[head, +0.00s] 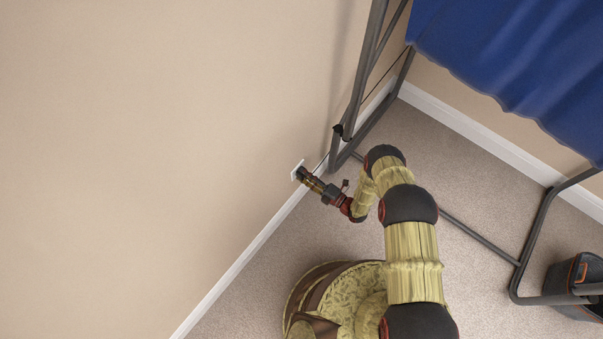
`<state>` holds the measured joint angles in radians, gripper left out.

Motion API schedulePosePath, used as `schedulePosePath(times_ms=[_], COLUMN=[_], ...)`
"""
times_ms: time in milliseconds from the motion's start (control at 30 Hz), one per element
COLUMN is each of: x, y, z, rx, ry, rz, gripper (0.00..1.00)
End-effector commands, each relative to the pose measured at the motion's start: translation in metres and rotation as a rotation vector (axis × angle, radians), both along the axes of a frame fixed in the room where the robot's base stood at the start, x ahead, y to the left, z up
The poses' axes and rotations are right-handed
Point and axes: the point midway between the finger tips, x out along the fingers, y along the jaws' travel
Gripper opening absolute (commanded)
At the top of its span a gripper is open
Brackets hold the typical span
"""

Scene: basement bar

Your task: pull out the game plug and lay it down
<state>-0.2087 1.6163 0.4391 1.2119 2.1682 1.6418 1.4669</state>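A white wall outlet (296,169) sits low on the beige wall, just above the baseboard. My gripper (303,175) is right at the outlet, pointing at it from the lower right. The game plug cannot be told apart from the dark fingertips at this size, and the gripper covers most of the outlet's front. Whether the fingers are closed on a plug cannot be seen.
A grey metal frame (354,101) with a blue cloth (520,60) stands at the right, one leg close to my gripper. A thin dark cord (385,76) runs by the frame. A dark bin (574,283) stands lower right. Carpet (480,265) lies bare between.

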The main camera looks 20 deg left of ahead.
Motion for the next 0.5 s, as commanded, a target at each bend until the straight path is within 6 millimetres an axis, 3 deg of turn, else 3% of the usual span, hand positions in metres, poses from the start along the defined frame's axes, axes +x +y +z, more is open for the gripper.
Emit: schedulePosePath(times_ms=[500], x=[0.0], y=[0.0001], z=[0.0001], rx=[0.0], ry=[0.0], rz=[0.0], gripper=[0.06])
